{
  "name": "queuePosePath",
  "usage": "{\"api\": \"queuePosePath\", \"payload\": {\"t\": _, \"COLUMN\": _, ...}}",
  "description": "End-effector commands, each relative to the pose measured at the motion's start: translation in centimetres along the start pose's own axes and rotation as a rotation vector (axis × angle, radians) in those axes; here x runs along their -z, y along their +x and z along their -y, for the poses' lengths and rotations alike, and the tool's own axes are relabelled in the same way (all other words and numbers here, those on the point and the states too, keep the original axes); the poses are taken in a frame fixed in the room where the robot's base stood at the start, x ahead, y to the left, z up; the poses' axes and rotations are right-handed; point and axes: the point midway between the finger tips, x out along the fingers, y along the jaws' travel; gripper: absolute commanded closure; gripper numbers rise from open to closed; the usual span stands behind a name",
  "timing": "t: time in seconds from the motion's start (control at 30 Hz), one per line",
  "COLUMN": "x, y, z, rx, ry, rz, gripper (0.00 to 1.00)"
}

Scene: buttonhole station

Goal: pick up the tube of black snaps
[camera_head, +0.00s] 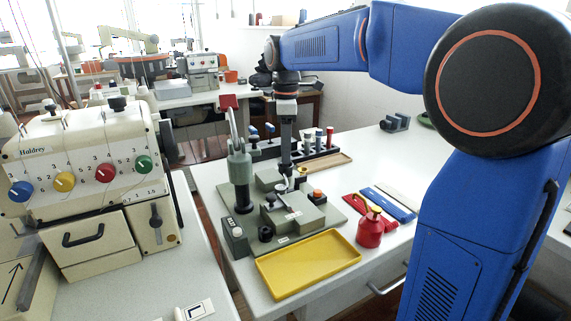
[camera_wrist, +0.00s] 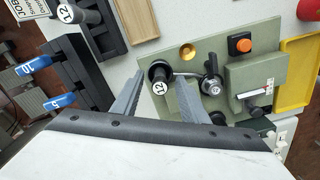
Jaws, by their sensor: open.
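Several small upright tubes (camera_head: 318,138) stand in the black rack (camera_head: 338,151) behind the press in the head view. One has a red cap; I cannot tell which holds black snaps. My gripper (camera_head: 285,172) hangs above the back of the green press plate, left of those tubes. In the wrist view my gripper (camera_wrist: 154,75) has its fingers apart. A dark round part with a white "12" label (camera_wrist: 159,88) shows between the fingers, apparently unheld. Another "12"-labelled part (camera_wrist: 66,13) is at the upper left.
The press base (camera_head: 300,212) has an orange button (camera_head: 318,193) and a lever post (camera_head: 238,172). A yellow tray (camera_head: 308,264) lies in front. Blue-handled tools (camera_wrist: 60,100) are near the rack's left end.

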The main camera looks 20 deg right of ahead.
Motion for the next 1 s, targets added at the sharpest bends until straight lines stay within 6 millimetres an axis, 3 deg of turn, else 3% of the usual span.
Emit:
{"api": "queuePosePath", "payload": {"t": 0.1, "x": 0.0, "y": 0.0, "z": 0.0, "rx": 0.000, "ry": 0.000, "rz": 0.000, "gripper": 0.62}}
{"api": "queuePosePath", "payload": {"t": 0.27, "x": 0.0, "y": 0.0, "z": 0.0, "rx": 0.000, "ry": 0.000, "rz": 0.000, "gripper": 1.00}}
{"api": "queuePosePath", "payload": {"t": 0.67, "x": 0.0, "y": -0.8, "z": -0.1, "rx": -0.002, "ry": 0.000, "rz": -0.001, "gripper": 1.00}}
{"api": "queuePosePath", "payload": {"t": 1.0, "x": 0.0, "y": -6.5, "z": -0.1, "rx": -0.003, "ry": 0.000, "rz": -0.001, "gripper": 1.00}}
